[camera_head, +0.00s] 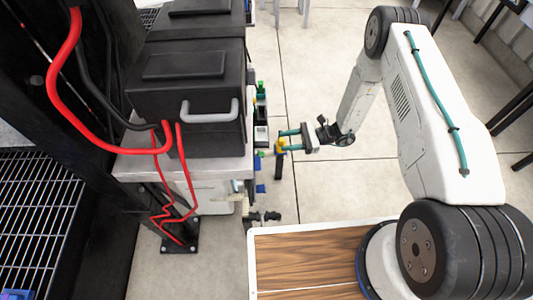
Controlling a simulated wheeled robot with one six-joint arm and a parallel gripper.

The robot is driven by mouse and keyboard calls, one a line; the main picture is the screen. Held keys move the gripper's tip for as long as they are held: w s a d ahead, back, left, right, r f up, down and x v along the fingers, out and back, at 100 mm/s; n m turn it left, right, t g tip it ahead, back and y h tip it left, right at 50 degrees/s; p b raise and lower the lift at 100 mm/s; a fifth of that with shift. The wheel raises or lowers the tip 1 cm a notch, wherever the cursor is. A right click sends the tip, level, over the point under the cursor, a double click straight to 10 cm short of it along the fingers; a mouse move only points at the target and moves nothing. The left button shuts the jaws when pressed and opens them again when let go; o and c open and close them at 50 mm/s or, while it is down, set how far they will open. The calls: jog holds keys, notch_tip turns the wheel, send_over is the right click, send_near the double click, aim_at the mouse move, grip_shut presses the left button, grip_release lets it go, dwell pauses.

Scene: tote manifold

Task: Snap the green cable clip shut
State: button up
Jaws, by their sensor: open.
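A small green piece (261,87), which may be the green cable clip, shows at the side of the bench, right of the black case. It is too small to tell whether it is open or closed. My gripper (281,141) reaches in from the right at the bench's right side, nearer the camera than the green piece. Its two teal fingers are apart and point left. A yellow piece (279,147) is at the fingertips; I cannot tell whether they touch it. What lies between the fingers is too small to make out.
A black case (187,85) with a grey handle stands on the bench (135,168). Red cables (62,75) hang at the left by a dark post. Blue pieces (261,188) and dark fittings line the bench side. Open tiled floor (315,75) lies to the right.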

jog(key=m+t, duration=0.2)
send_near(263, 154)
jog(key=a, duration=0.8)
jog(key=shift+w+a+f, duration=0.15)
jog(key=shift+w+a, duration=0.15)
jog(key=shift+a, duration=0.1)
